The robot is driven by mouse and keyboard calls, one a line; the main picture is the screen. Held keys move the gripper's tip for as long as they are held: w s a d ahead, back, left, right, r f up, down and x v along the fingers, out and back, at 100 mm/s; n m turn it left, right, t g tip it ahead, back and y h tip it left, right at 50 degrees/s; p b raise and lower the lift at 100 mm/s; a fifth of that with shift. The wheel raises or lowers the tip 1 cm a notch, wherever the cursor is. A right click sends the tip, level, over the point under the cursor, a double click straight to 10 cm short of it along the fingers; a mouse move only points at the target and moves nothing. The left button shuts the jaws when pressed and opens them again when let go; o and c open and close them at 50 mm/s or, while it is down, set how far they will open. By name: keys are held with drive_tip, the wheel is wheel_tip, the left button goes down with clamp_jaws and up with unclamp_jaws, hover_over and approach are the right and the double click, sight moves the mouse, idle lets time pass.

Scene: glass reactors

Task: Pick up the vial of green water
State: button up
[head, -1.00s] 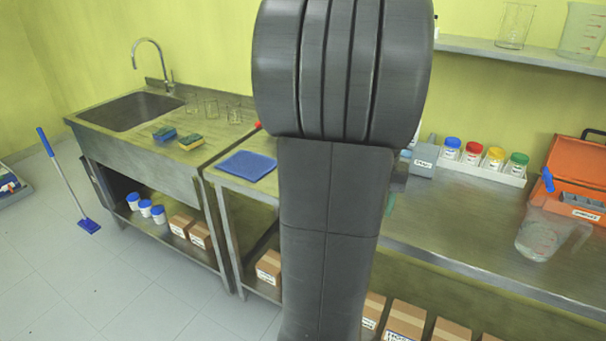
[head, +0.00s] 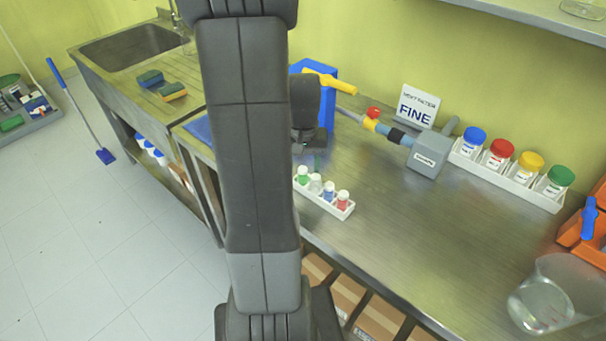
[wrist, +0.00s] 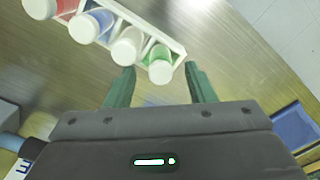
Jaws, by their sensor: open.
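The vial of green water (head: 303,175) has a white cap and stands at the left end of a small white rack (head: 337,211) on the steel bench. In the wrist view, the green vial (wrist: 161,62) lies just ahead of my gripper (wrist: 160,78), between the lines of its two green fingers. The fingers are apart and hold nothing. In the head view, my gripper (head: 317,158) is just above and behind the rack's left end, partly hidden by my arm. Vials with clear, blue (head: 329,191) and red (head: 343,200) contents fill the rest of the rack.
A grey pump-like device (head: 430,152) with a yellow-and-red valve stands behind. Large bottles with coloured caps stand in a white tray (head: 506,174) at right. A clear jug (head: 540,300) is near the front right. Bare bench lies between rack and jug.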

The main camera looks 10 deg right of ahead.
drive_tip(key=shift+f, duration=1.05)
drive_tip(key=c, duration=1)
